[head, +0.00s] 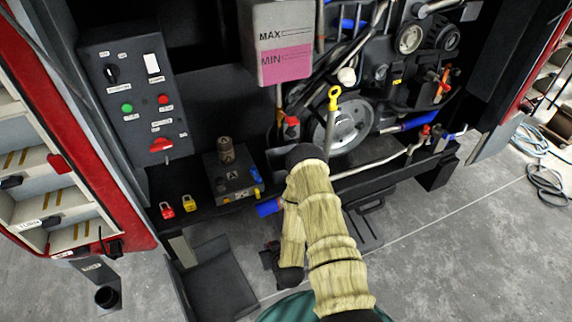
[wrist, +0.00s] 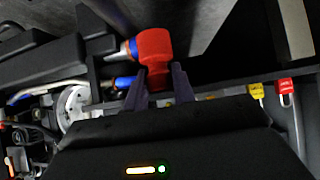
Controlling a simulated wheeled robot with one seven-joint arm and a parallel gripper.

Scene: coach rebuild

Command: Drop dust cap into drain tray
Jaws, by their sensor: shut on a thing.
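My gripper (wrist: 159,72) is shut on a red dust cap (wrist: 154,48) in the wrist view. The cap sits between the two dark fingertips, with its wider end beyond them. A blue and silver fitting (wrist: 127,50) shows right beside the cap; I cannot tell whether they touch. In the head view my gripper (head: 271,257) is a small dark shape low beside my sleeved arm, and the cap cannot be made out there. A flat black tray-like piece with a handle (head: 372,207) lies on the floor, partly behind my arm; I cannot tell whether it is the drain tray.
A control panel (head: 137,100) stands at the left. A dark flat plate (head: 218,282) is low at the left. Open floor (head: 450,260) lies to the right.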

